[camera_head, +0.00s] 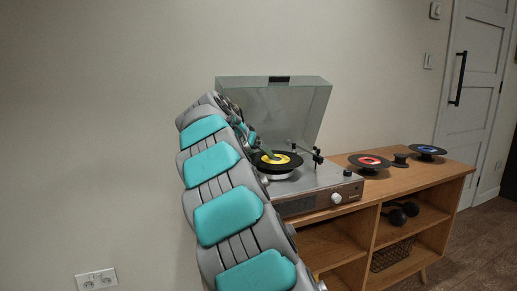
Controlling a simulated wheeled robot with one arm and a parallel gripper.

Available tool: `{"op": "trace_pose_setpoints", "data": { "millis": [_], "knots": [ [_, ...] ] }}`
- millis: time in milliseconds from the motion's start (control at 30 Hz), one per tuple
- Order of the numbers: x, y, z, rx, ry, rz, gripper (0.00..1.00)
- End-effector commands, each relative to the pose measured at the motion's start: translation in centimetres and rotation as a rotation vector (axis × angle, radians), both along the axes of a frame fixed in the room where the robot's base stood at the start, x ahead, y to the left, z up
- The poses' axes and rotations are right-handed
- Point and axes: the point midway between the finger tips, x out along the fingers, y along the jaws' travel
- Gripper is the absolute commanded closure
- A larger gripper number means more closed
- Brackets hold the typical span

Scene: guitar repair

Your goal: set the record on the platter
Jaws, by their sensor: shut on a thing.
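A black record with a yellow label (291,160) is at the turntable (317,184), over the platter (284,177). The platter's silver edge shows below the record; whether the two touch I cannot tell. My gripper (268,154) comes in from the left and is shut on the record near its left side. My arm hides the turntable's left part. The tonearm (317,156) stands to the right of the record. The turntable's clear lid (300,101) is raised behind.
The turntable stands on a wooden cabinet (422,176). To its right are a red-labelled record (357,160), a small black object (401,158) and a blue-labelled record (428,150). Headphones (399,213) and a wire basket (391,255) occupy the shelves below.

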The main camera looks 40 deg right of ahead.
Motion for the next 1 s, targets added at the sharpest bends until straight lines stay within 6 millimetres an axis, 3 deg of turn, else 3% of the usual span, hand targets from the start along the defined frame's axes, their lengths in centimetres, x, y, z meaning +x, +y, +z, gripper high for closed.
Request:
{"op": "trace_pose_setpoints", "data": {
  "millis": [200,1000],
  "knots": [
    [0.0,0.0,-1.7,0.001,0.0,-0.001,0.79],
    [-0.2,0.0,-3.4,0.022,0.019,-0.013,0.79]
  ]
}}
